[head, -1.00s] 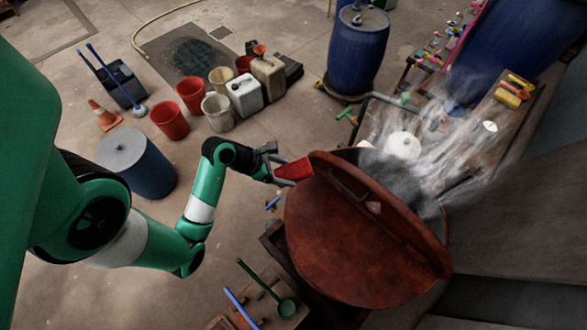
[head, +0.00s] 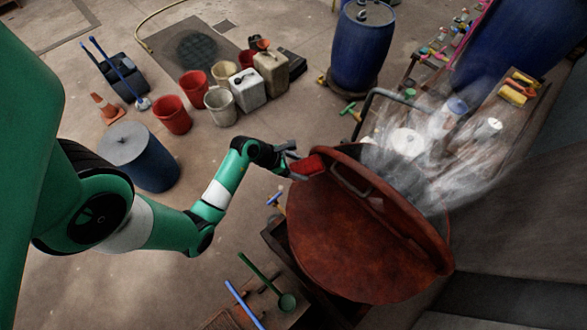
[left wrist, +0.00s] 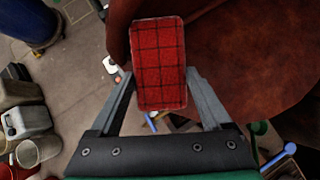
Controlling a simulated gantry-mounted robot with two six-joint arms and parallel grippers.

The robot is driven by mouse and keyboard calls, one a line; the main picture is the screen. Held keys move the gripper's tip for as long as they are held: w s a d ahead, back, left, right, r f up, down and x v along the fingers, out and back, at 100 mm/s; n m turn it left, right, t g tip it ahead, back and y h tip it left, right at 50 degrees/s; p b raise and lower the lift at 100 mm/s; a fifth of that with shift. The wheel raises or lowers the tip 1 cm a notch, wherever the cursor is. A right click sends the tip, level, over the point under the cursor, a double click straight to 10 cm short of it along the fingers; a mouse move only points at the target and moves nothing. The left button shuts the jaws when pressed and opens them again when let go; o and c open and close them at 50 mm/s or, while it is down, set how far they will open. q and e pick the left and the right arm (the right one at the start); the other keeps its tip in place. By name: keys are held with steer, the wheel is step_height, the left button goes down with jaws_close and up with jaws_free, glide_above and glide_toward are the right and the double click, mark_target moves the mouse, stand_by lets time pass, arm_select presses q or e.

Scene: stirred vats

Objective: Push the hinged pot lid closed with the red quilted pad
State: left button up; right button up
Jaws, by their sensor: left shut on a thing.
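The pot lid (head: 355,235) is a large rust-brown disc with a handle, standing tilted open on its hinge at the pot, with steam rising behind it. My left gripper (head: 296,168) is shut on the red quilted pad (head: 308,166), at the lid's upper left edge. In the left wrist view the pad (left wrist: 158,64) sits upright between the two fingers, with the brown lid (left wrist: 240,50) behind it. I cannot tell whether the pad touches the lid. The pot's inside is mostly hidden by lid and steam. My right gripper is not in view.
A blue drum (head: 362,45) stands at the back, and a dark blue barrel (head: 138,155) at the left. Red buckets (head: 172,114) and canisters (head: 270,73) stand on the floor. A low bench with a green ladle (head: 287,301) is at the front.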

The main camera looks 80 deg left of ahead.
mark_target(319, 151)
arm_select(q)
steer(key=shift+w+a, duration=0.15)
steer(key=shift+w, duration=0.2)
steer(key=shift+w, duration=0.1)
steer(key=shift+w+a+f+b, duration=0.15)
steer(key=shift+w+a+b, duration=0.2)
steer(key=shift+w, duration=0.4)
steer(key=shift+w+a+f+b, duration=0.15)
steer(key=shift+w+a+b, duration=0.15)
steer(key=shift+w+a, duration=0.3)
steer(key=shift+w+a+f+b, duration=0.15)
steer(key=shift+w+a+b, duration=0.15)
steer(key=shift+w, duration=0.55)
steer(key=shift+w+a+f+b, duration=0.1)
steer(key=shift+w+a+b, duration=0.25)
steer(key=shift+w, duration=0.25)
steer(key=shift+w+a+f+b, duration=0.15)
steer(key=shift+w+a+b, duration=0.2)
steer(key=shift+w, duration=0.25)
steer(key=shift+w+a+f+b, duration=0.1)
steer(key=shift+w+a+b, duration=0.25)
steer(key=shift+w, duration=0.25)
steer(key=shift+r, duration=0.1)
steer(key=shift+a+r, duration=0.1)
steer(key=shift+r, duration=0.05)
steer(key=s+a+r+p, duration=0.3)
steer(key=a+r+p, duration=0.1)
steer(key=a, duration=0.1)
steer(key=shift+r, duration=0.3)
